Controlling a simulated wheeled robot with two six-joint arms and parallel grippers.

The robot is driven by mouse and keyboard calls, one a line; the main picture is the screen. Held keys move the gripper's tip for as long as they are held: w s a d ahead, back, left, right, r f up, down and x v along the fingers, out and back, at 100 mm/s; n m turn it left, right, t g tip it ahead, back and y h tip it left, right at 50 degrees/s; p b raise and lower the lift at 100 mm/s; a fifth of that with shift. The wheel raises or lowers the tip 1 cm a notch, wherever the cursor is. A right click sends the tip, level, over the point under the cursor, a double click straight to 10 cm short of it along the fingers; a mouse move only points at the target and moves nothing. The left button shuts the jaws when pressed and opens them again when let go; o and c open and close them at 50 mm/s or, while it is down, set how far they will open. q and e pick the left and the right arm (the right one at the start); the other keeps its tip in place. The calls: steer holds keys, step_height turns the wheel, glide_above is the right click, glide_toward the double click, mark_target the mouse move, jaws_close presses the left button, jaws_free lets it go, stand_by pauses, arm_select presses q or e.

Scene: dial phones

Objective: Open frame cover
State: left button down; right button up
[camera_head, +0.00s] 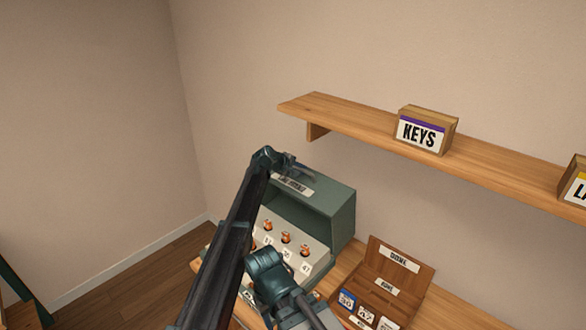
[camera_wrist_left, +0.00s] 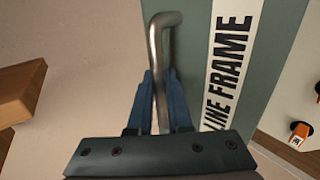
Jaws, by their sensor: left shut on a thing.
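The line frame is a green box (camera_head: 341,217) on the wooden counter. Its green cover (camera_wrist_left: 275,50), with a white "LINE FRAME" label (camera_wrist_left: 228,70), is at the top, and its front is open beneath it. A bent metal handle (camera_wrist_left: 156,50) stands out from the cover. My left gripper (camera_head: 302,170) is at the top of the box, beside the label. In the left wrist view its blue fingers (camera_wrist_left: 163,85) are shut on the handle. My right gripper is not in view.
Several copper-coloured plugs (camera_head: 285,237) stand on a pale numbered panel inside the box. A wooden rack with number cards (camera_head: 415,284) stands to the right. A wall shelf (camera_head: 350,115) with a KEYS box (camera_head: 428,129) is above.

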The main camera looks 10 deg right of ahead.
arm_select(q)
steer(key=shift+w+d, duration=0.2)
steer(key=shift+d, duration=0.05)
steer(key=c, duration=1.1)
jaws_free()
steer(key=shift+s+a+r, duration=0.1)
steer(key=p+v, duration=0.5)
steer(key=v, duration=0.1)
steer(key=shift+a+r, duration=0.15)
steer(key=shift+r, duration=0.15)
steer(key=p+v, duration=0.3)
steer(key=v, duration=0.4)
steer(key=shift+s, duration=0.1)
